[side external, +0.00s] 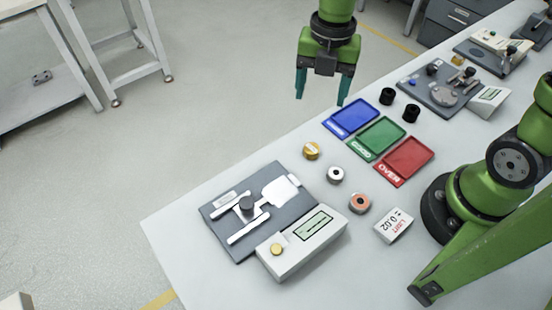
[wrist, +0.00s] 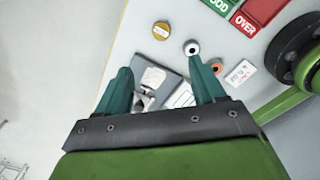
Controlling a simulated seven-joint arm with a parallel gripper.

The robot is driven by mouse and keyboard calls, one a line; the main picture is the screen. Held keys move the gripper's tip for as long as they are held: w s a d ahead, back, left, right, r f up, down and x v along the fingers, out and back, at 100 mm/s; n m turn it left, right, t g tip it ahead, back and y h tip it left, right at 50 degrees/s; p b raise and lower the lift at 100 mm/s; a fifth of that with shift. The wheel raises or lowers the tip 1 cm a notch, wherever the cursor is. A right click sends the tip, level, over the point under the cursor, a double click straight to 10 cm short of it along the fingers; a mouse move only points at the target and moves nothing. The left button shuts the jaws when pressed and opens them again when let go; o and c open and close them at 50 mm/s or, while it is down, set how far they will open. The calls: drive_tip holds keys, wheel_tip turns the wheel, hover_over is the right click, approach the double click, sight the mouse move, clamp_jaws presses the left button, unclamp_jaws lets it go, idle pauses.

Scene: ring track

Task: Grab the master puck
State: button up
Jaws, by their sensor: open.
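A gold puck (side external: 311,151) with a pale label, too small to read, lies on the white table; it looks like the master puck. It also shows in the wrist view (wrist: 162,29), beyond my fingertips. A silver puck (side external: 336,174) with a dark centre and an orange-topped puck (side external: 360,203) lie in a row with it. They also show in the wrist view, the silver one (wrist: 192,48) close to the right fingertip. My gripper (side external: 320,100) is open and empty, high up near the table's far edge, apart from all pucks. Its teal fingers (wrist: 160,64) point down.
Blue (side external: 352,118), green (side external: 377,138) and red (side external: 404,161) trays stand behind the pucks. Two black cylinders (side external: 387,96) (side external: 411,113) stand past them. A grey gauge fixture (side external: 226,228) with a white display box (side external: 302,243) is in front. A white limit card (side external: 393,226) stands right.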

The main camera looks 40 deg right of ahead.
drive_tip(key=n, duration=0.8)
hover_over(310, 147)
drive_tip(key=f, duration=1)
drive_tip(key=shift+s+a+f, duration=0.1)
drive_tip(key=shift+s+a, duration=0.05)
drive_tip(key=shift+s, duration=0.05)
drive_tip(key=shift+w+d+f, duration=0.1)
drive_tip(key=shift+f, duration=1.4)
drive_tip(key=shift+w+d+f, duration=0.1)
drive_tip(key=shift+f, duration=1.4)
drive_tip(key=shift+c, duration=0.3)
drive_tip(key=c, duration=1.2)
